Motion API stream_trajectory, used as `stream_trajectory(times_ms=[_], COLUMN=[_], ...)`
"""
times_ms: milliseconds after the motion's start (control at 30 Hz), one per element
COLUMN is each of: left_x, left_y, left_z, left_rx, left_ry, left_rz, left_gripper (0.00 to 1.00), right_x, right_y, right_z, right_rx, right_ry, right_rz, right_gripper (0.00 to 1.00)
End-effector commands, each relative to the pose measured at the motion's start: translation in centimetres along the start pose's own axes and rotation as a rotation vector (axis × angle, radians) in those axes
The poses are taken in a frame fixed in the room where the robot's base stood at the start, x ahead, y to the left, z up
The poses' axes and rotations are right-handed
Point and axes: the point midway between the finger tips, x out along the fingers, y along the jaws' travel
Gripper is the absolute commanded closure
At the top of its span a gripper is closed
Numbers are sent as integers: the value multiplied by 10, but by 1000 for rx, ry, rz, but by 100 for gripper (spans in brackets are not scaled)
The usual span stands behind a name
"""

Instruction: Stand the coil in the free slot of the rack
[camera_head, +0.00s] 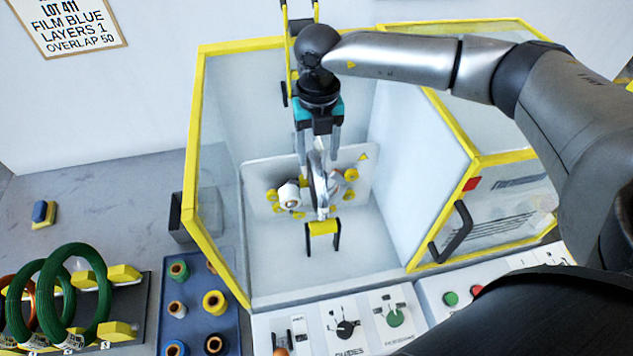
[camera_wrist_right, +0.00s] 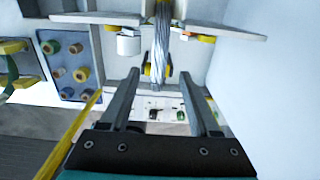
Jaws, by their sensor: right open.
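A silver-grey coil (camera_head: 320,188) stands upright, nearly edge-on, inside the yellow-framed machine, among its yellow rollers. It also shows in the right wrist view (camera_wrist_right: 159,50). My right gripper (camera_head: 318,152) points down at the coil from above, its fingers apart on either side of it. The wrist view shows the open fingers (camera_wrist_right: 157,100) with the coil ahead between them; contact cannot be seen. The rack (camera_head: 141,308) at the lower left has yellow supports and holds green coils and a copper-coloured one upright. My left gripper is out of view.
The machine's yellow-edged clear panels (camera_head: 194,150) stand around the coil. A blue tray (camera_head: 196,292) with several small spools lies between rack and machine. A control panel (camera_head: 345,318) runs along the front.

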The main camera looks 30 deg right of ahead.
Motion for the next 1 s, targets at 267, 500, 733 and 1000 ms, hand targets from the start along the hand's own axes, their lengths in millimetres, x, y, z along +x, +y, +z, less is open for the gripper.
stream_trajectory(times_ms=[267,500,733,1000], left_x=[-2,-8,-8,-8], left_y=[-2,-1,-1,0], left_z=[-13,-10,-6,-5], left_rx=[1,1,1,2], left_ry=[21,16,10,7], left_rz=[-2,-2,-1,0], left_gripper=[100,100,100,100], right_x=[25,52,75,76], right_y=[0,2,2,2], right_z=[0,6,6,7], right_rx=[-1,-1,-1,-1], right_ry=[0,1,0,-1], right_rz=[1,-1,1,1], right_gripper=[38,38,38,42])
